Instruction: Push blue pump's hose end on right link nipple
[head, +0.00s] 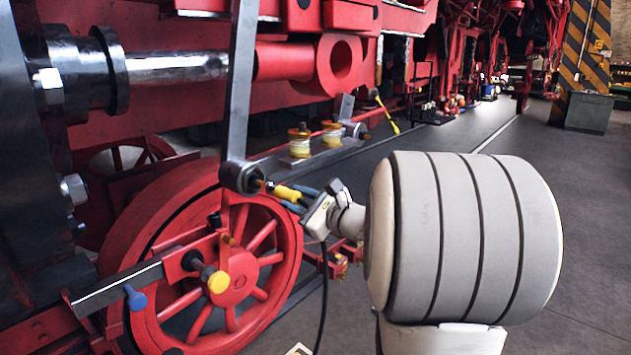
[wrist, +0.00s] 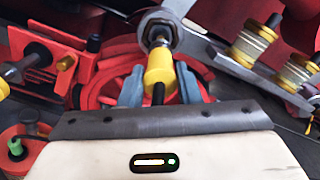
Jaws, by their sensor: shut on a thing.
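My gripper (head: 291,196) is shut on a yellow hose end (head: 283,191), which also shows between the two blue-grey fingers in the wrist view (wrist: 158,70). A short black piece of hose shows behind it. The hose end points at the dark nipple (head: 259,184) on the lower end of the steel link (head: 240,110). In the wrist view its front meets or overlaps the link's round eye (wrist: 159,31). I cannot tell whether it is pushed on or only touching. A black hose or cable (head: 323,300) hangs below my gripper. I cannot make out the blue pump.
A red spoked wheel (head: 235,275) stands behind and below the link. Two yellow-banded cups (head: 300,143) sit on a steel rod right of the link. A blue knob (head: 136,298) and a yellow-capped pin (head: 217,281) stick out lower left. Open floor lies to the right.

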